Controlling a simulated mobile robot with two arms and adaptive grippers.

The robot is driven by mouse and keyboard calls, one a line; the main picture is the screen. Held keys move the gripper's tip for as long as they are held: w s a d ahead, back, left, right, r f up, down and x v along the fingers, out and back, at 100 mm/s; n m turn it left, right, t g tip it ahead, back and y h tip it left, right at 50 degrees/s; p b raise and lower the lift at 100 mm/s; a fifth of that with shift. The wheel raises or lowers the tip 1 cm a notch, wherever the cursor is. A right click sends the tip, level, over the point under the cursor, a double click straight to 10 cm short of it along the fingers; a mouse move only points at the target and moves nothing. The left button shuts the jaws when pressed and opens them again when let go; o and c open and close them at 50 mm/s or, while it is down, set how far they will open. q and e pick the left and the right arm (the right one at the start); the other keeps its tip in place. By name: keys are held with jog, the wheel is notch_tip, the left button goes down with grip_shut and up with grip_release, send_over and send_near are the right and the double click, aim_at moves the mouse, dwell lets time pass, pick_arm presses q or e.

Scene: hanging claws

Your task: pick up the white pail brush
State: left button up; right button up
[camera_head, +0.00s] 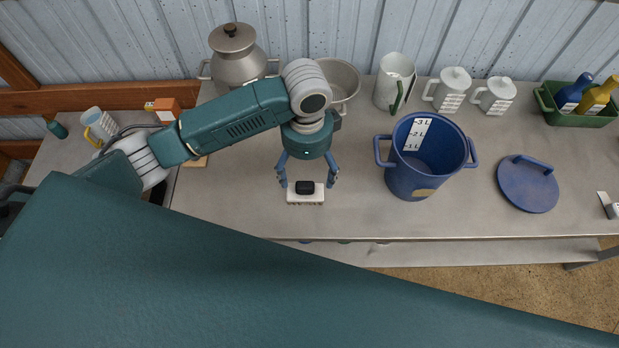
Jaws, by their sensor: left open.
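The white pail brush (305,197) lies on the grey metal table (460,215) near its front edge. It has a white body with a black part on top and short bristles along its front side. My left gripper (307,183) is open above it, with one blue finger on each side of the brush. I cannot tell whether the fingers touch it or how high they are above the table. My right gripper is not in view.
A blue pail (410,182) stands right of the gripper, with its blue lid (528,185) lying further right. A metal pot (237,62), a metal bowl (341,80), a pitcher (394,85), two white jugs (452,90) and a green crate (573,117) line the back. Table between pail and lid is clear.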

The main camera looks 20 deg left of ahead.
aim_at(307, 189)
pick_arm(q)
jog(key=f, duration=0.1)
jog(key=s+f, duration=0.1)
jog(key=f, duration=0.2)
jog(key=shift+s, duration=0.3)
jog(key=shift+w+f+p, duration=0.1)
jog(key=shift+f+p, duration=0.2)
jog(key=shift+p, duration=0.05)
notch_tip(307, 189, down, 4)
jog(key=shift+w+d+r+p, duration=0.1)
jog(key=shift+r+p, duration=0.05)
jog(key=shift+p, duration=0.4)
jog(key=shift+f, duration=0.55)
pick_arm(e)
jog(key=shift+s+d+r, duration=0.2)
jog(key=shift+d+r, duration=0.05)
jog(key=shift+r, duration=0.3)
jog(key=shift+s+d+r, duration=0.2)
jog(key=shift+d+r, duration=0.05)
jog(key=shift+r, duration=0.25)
pick_arm(q)
jog(key=c, duration=1.4)
jog(key=shift+o, duration=0.2)
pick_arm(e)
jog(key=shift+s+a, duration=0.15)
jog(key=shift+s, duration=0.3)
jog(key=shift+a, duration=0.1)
